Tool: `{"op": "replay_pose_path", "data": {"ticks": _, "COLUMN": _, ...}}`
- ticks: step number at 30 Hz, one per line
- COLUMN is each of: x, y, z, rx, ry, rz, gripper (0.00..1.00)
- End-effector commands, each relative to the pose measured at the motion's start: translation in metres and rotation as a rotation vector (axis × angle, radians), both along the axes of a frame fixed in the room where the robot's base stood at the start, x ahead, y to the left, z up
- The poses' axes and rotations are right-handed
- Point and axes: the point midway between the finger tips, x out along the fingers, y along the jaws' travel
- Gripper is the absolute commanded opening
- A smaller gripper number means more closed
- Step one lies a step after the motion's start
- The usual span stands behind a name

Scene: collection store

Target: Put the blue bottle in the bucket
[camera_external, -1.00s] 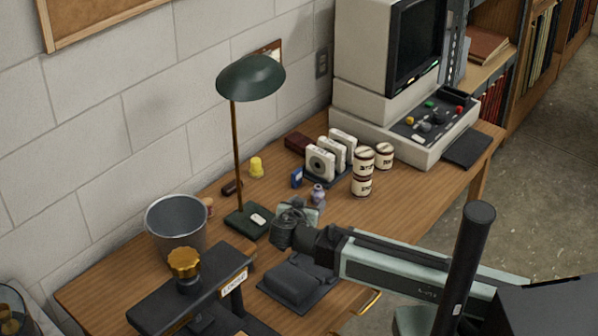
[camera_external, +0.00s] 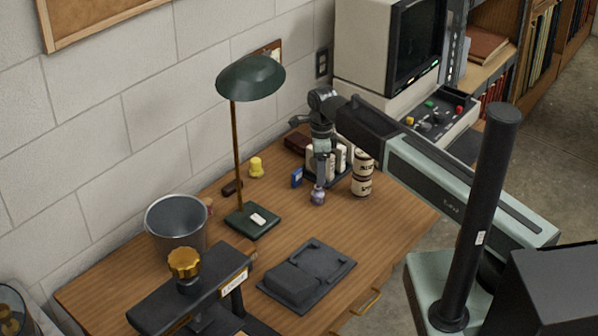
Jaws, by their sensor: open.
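A small blue-violet bottle (camera_external: 318,197) stands upright on the wooden desk, right of the desk lamp. My gripper (camera_external: 319,182) points down directly over it, with the fingertips at or just above the bottle's top. The jaws are open, though the gap between them is hard to see. The fingers hide the bottle's upper part, and I cannot tell whether they touch it. The grey metal bucket (camera_external: 176,222) stands at the desk's left side, open at the top.
A green desk lamp (camera_external: 250,80) stands between bottle and bucket. A small blue box (camera_external: 297,177), a yellow object (camera_external: 256,167), white reels and cream tins (camera_external: 362,187) stand near the bottle. A black tray (camera_external: 307,275) and a press with a gold knob (camera_external: 184,263) are in front.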

Motion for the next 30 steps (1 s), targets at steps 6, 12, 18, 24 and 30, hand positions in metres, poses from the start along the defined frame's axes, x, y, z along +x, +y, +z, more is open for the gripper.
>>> {"op": "replay_pose_path", "data": {"ticks": 6, "x": 0.016, "y": 0.004, "z": -0.001, "rx": -0.008, "ry": -0.008, "rz": -0.023, "gripper": 0.65}}
{"op": "replay_pose_path", "data": {"ticks": 12, "x": 0.015, "y": 0.004, "z": -0.025, "rx": -0.008, "ry": -0.008, "rz": -0.021, "gripper": 0.65}}
{"op": "replay_pose_path", "data": {"ticks": 18, "x": 0.014, "y": 0.004, "z": -0.029, "rx": -0.009, "ry": -0.009, "rz": -0.019, "gripper": 0.65}}
{"op": "replay_pose_path", "data": {"ticks": 24, "x": 0.01, "y": 0.0, "z": -0.055, "rx": -0.009, "ry": -0.009, "rz": -0.019, "gripper": 0.65}}
{"op": "replay_pose_path", "data": {"ticks": 30, "x": 0.009, "y": -0.001, "z": -0.082, "rx": -0.009, "ry": -0.009, "rz": -0.019, "gripper": 0.65}}
